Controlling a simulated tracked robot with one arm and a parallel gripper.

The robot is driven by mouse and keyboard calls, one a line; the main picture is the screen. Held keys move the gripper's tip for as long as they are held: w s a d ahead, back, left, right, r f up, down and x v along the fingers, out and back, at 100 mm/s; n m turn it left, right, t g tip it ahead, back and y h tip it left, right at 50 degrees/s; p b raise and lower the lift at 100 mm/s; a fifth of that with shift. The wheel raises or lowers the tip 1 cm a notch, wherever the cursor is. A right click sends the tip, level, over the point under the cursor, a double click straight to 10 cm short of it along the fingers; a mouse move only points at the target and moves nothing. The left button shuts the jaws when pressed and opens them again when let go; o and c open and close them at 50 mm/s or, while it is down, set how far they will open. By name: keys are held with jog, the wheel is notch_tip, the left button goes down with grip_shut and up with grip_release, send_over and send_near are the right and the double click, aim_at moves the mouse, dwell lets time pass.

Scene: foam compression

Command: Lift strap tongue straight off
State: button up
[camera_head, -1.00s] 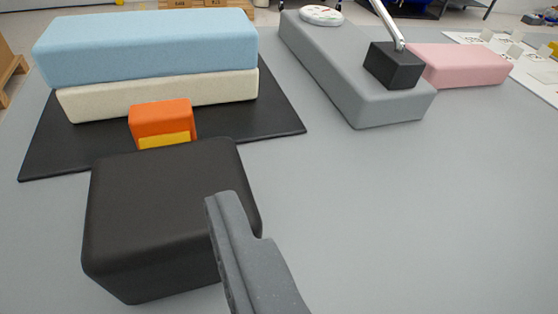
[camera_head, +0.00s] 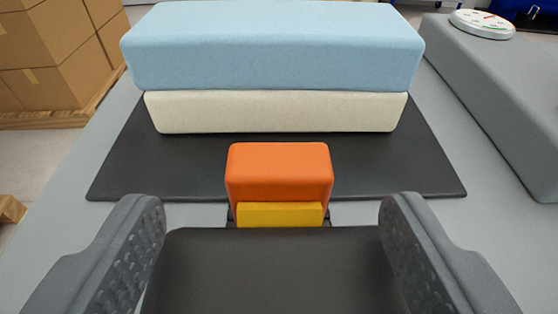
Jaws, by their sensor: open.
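My gripper (camera_head: 272,212) is open, with one dark grey ridged finger at each side of the lower picture. Between the fingers is a large black block (camera_head: 270,270) with a flat top; its near part is cut off by the picture's bottom edge. I cannot tell whether the fingers touch its sides. Just beyond it stands an upright orange block (camera_head: 279,170) with a yellow piece (camera_head: 280,214) on its near face. Small dark parts show on both sides of the yellow piece. I cannot tell for certain which piece is the strap tongue.
A light blue foam block (camera_head: 272,50) lies on a cream foam block (camera_head: 275,111), on a black mat (camera_head: 440,165). A grey foam block (camera_head: 500,100) with a round white dial (camera_head: 482,23) is at right. Cardboard boxes (camera_head: 55,50) stand at far left.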

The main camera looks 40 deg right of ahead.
aim_at(276, 181)
jog(key=shift+x, duration=2.25)
jog(key=shift+s, duration=0.1)
jog(key=c, duration=1.1)
